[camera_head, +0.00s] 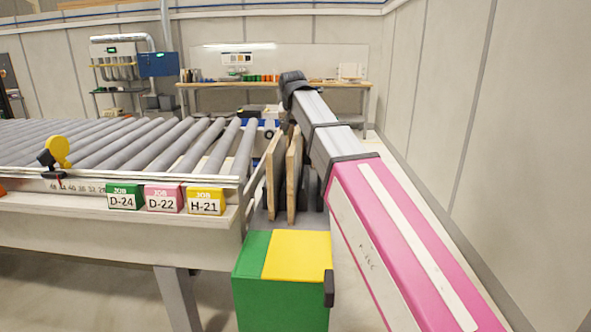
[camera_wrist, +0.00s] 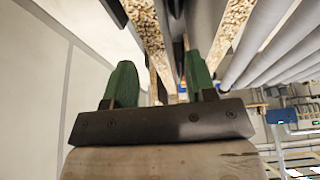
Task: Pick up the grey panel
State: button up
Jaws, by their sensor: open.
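Two upright panels with chipboard edges stand side by side in the head view, a left one (camera_head: 274,172) and a right one (camera_head: 293,174), just right of the roller conveyor. In the wrist view two chipboard edges run away from me, one near the middle (camera_wrist: 150,40) and one to the right (camera_wrist: 234,28). Grey faces show between these edges. My gripper (camera_wrist: 160,58) has two green fingers standing apart. The middle edge lies in the gap between them in the picture; I cannot tell whether they touch it. In the head view my gripper is not visible.
The roller conveyor (camera_head: 110,145) fills the left, with job boxes (camera_head: 165,198) on its front ledge. A green and yellow box (camera_head: 290,262) stands in front of the panels. A wall (camera_head: 480,110) closes the right side. A workbench (camera_head: 270,84) stands at the back.

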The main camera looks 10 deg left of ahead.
aim_at(295, 137)
jog(key=shift+w+x, duration=0.15)
jog(key=shift+x, duration=1.05)
jog(key=shift+w+x, duration=0.15)
jog(key=shift+x, duration=1.05)
jog(key=shift+d+r, duration=0.1)
jog(key=shift+r, duration=0.1)
grip_shut()
